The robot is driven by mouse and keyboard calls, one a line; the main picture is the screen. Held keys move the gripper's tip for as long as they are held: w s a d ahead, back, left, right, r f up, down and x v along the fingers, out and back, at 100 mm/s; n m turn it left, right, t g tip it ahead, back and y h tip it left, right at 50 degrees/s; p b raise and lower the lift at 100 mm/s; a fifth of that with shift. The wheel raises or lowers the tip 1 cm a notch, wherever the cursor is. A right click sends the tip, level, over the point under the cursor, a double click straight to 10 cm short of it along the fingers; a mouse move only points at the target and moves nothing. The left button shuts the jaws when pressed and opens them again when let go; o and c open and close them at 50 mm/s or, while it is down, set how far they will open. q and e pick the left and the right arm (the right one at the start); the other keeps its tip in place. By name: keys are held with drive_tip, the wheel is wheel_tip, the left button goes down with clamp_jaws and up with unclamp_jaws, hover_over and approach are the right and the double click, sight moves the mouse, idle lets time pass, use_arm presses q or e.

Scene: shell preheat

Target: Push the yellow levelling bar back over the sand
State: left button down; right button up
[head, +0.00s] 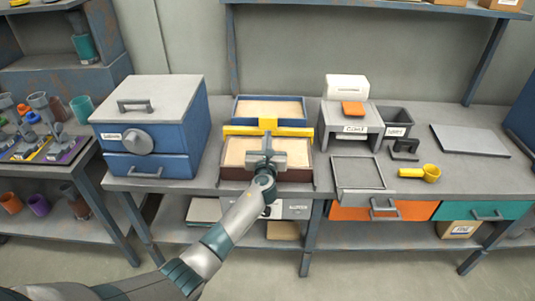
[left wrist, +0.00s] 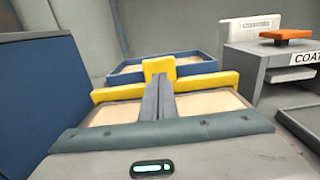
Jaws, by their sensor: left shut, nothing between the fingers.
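The yellow levelling bar (head: 243,130) lies crosswise over the sand box, with a raised yellow block at its middle. It also shows in the left wrist view (left wrist: 207,82). Pale sand (head: 235,150) shows in the near part of the box, in front of the bar, and more sand (head: 270,108) shows behind it in a blue-rimmed part. My left gripper (head: 267,143) is shut and empty over the near sand, its fingertips at the bar's middle block. In the left wrist view the shut fingers (left wrist: 158,98) overlap the block; contact is unclear. My right gripper is not in view.
A blue oven-like box (head: 190,125) stands close on the left of the sand box. A grey stand (head: 352,118) and a shallow grey tray (head: 360,172) are close on the right. A yellow scoop (head: 430,173) lies farther right on the bench.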

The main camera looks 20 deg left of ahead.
use_arm(q)
drive_tip(key=v, duration=0.7)
drive_tip(key=shift+s+f, duration=0.1)
drive_tip(key=shift+s, duration=0.25)
drive_tip(key=shift+d, duration=0.1)
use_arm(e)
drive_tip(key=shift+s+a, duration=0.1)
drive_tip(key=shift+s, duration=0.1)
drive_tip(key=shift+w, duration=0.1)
